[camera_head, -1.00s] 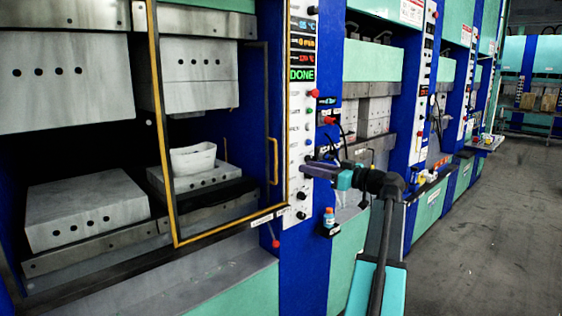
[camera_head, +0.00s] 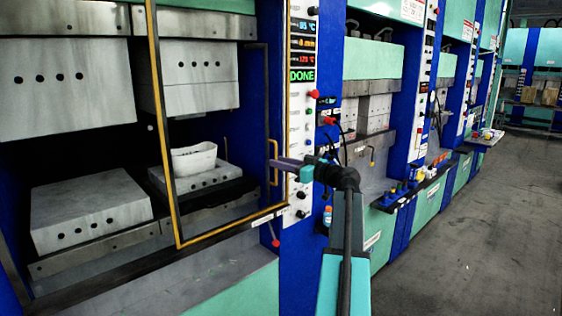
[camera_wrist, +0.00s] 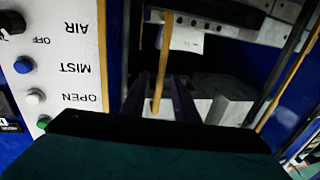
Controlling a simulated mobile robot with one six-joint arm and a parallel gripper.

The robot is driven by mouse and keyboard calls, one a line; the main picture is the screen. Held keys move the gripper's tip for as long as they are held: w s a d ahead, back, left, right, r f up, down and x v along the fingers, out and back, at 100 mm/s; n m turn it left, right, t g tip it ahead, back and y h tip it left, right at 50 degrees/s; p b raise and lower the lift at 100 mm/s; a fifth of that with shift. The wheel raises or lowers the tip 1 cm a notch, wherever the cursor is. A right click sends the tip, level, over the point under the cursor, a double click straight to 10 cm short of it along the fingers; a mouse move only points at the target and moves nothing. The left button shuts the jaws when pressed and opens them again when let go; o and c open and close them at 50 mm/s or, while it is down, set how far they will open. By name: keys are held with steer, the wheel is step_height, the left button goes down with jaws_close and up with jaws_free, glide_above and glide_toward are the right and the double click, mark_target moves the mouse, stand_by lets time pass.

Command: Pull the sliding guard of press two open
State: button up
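The sliding guard (camera_head: 166,130) is a yellow-framed panel in front of the right part of the nearest press's opening. I cannot read a press number. Its yellow handle (camera_head: 274,150) is an upright bar near the guard's right edge. My gripper (camera_head: 279,163) is at the handle in the head view, reaching in from the right. In the wrist view the handle (camera_wrist: 164,60) runs between the two dark fingers of my gripper (camera_wrist: 162,92). The fingers are apart, with gaps on both sides of the bar. Contact with the bar is not visible.
A control panel (camera_head: 301,130) with buttons and a DONE display stands right of the guard; its buttons are close in the wrist view. A white piece (camera_head: 194,158) lies on the lower block inside the press. Open floor (camera_head: 470,230) lies to the right.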

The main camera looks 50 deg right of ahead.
steer(key=shift+w, duration=0.2)
jaws_close()
steer(key=shift+s+a+f, duration=0.1)
steer(key=shift+f, duration=0.05)
